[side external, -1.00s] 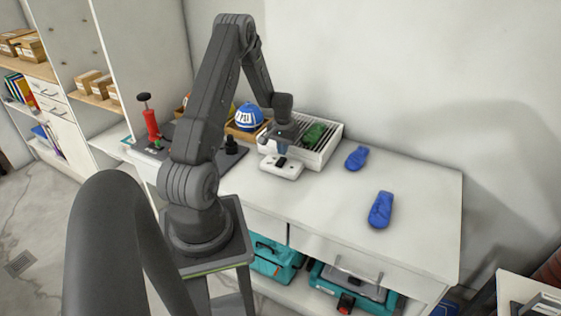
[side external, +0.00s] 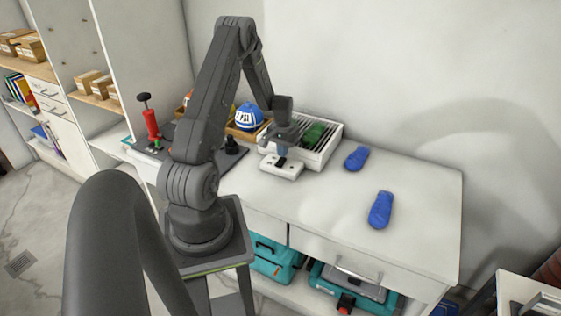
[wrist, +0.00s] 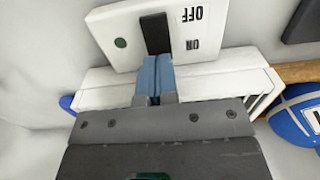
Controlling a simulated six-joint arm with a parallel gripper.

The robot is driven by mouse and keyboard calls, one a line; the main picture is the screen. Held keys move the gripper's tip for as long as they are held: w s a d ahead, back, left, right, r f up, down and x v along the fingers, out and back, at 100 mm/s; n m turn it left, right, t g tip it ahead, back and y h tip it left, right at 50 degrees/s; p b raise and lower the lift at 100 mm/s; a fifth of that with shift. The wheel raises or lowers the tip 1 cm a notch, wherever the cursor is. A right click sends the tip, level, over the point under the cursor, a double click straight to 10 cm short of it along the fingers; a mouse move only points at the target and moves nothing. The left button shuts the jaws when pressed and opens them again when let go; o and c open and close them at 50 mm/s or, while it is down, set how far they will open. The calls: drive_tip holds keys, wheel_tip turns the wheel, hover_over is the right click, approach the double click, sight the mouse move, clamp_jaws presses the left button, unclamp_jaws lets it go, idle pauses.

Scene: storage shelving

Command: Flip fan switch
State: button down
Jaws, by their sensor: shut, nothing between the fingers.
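The fan switch is a white box (side external: 281,167) with a black switch lever (wrist: 156,33) on its face; it also shows in the wrist view (wrist: 110,22). The face bears the words OFF and ON and a dark green round spot (wrist: 121,43). My gripper (wrist: 157,62) is shut and empty, its blue fingertips together. In the wrist view the tips overlap the lower end of the lever, on the ON side; I cannot tell whether they touch. In the side external view my gripper (side external: 282,150) is just above the box.
Two blue objects (side external: 356,158) (side external: 381,209) lie on the white worktop (side external: 425,205), whose right side is mostly clear.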

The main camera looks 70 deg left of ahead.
drive_tip(key=shift+f, duration=0.8)
idle(0.4)
drive_tip(key=shift+r, duration=3.5)
drive_tip(key=w+d+r+m+t+y, duration=0.1)
drive_tip(key=w+d+r+m, duration=0.1)
drive_tip(key=d+r, duration=0.8)
drive_tip(key=w+d+r+m+t, duration=0.1)
drive_tip(key=w+d+r+m, duration=0.15)
drive_tip(key=d+r, duration=0.8)
drive_tip(key=s+d+r+m+t, duration=0.1)
drive_tip(key=s+d+r+m, duration=0.1)
drive_tip(key=s+d, duration=0.4)
drive_tip(key=s+d+r+m+t+h, duration=0.1)
drive_tip(key=s+d+r+m+t, duration=0.1)
drive_tip(key=s+d, duration=0.5)
drive_tip(key=d, duration=0.6)
drive_tip(key=shift+t, duration=0.3)
